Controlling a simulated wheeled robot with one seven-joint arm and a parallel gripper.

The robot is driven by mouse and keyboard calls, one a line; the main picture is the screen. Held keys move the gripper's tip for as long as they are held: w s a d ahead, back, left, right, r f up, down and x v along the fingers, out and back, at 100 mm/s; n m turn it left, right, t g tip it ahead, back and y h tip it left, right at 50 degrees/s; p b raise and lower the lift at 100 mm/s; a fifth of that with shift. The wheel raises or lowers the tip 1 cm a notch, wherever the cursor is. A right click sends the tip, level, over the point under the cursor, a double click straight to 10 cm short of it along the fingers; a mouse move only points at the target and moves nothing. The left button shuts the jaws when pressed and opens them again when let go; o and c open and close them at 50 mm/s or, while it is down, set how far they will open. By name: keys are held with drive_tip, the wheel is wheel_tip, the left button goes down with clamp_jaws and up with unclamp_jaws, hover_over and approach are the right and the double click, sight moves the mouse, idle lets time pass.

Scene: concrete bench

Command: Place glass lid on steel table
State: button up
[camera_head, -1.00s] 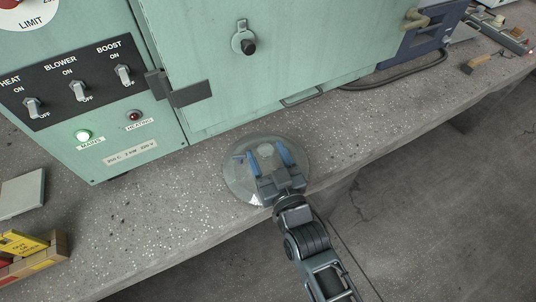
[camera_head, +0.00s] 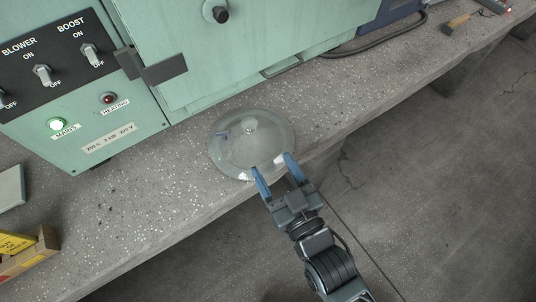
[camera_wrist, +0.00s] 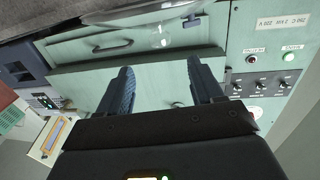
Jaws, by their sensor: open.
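The clear round glass lid (camera_head: 243,148) lies flat on the concrete bench, close to its front edge and in front of the green cabinet. A small knob shows near its middle. My gripper (camera_head: 271,163) is open, with its two blue fingers apart at the lid's near right rim and nothing seen held between them. In the head view the fingertips overlap the rim; I cannot tell whether they touch it. In the wrist view the gripper (camera_wrist: 159,68) is open and empty, and part of the glass lid (camera_wrist: 158,32) shows near the top. I recognise no steel table.
The green cabinet (camera_head: 190,60) with switches stands close behind the lid. A yellow box (camera_head: 18,245) sits at the lower left. The bench right of the lid is clear.

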drive_tip(key=shift+s+d, duration=0.1)
drive_tip(key=shift+s, duration=0.15)
drive_tip(key=s+d+r+m+h, duration=0.2)
drive_tip(key=s+d+r+h, duration=0.1)
drive_tip(key=s+d, duration=0.6)
drive_tip(key=s+d+r+m+h, duration=0.2)
drive_tip(key=s+d+r, duration=0.2)
drive_tip(key=s+d, duration=0.4)
drive_tip(key=s, duration=0.4)
drive_tip(key=shift+d+g+h, duration=0.35)
drive_tip(key=shift+g+h, duration=0.05)
drive_tip(key=shift+o, duration=0.5)
drive_tip(key=s+d+r+m+h, duration=0.1)
drive_tip(key=s+d+r+h, duration=0.1)
drive_tip(key=s+r, duration=0.3)
drive_tip(key=shift+s+r+g, duration=0.15)
drive_tip(key=shift+r+g, duration=0.15)
drive_tip(key=shift+r, duration=0.2)
drive_tip(key=shift+d, duration=0.1)
